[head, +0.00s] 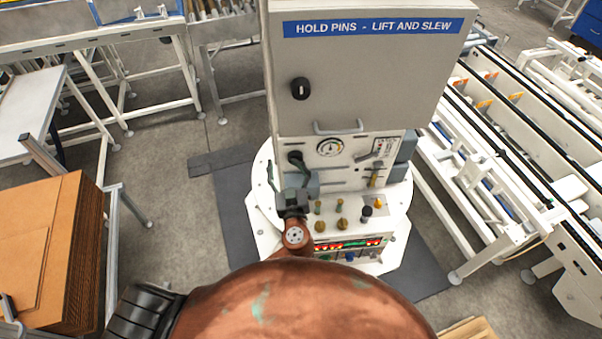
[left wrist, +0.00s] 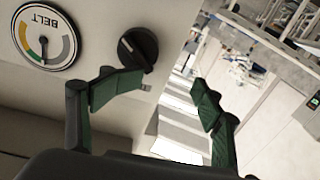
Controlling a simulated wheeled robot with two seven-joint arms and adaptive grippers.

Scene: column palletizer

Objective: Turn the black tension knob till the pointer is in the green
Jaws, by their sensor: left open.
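The black tension knob (head: 295,157) is on the grey panel, left of a round white gauge (head: 330,147). In the left wrist view the knob (left wrist: 137,50) is a dark disc with a raised grip bar, and the gauge (left wrist: 45,36) reads BELT upside down. Its pointer points down in that picture; I cannot tell for sure which coloured band it is on. My left gripper (head: 286,176) is in front of the panel just below the knob. In the wrist view its green-padded fingers (left wrist: 166,88) are open and empty. The knob is beyond the left-hand finger, not centred between them. My right gripper is out of view.
Another black knob (head: 300,89) is higher on the cabinet, above a handle (head: 338,128). A ledge below carries small brass and black knobs and a lit red and green display (head: 347,245). Cardboard stacks (head: 50,250) stand left; a conveyor (head: 520,150) is right.

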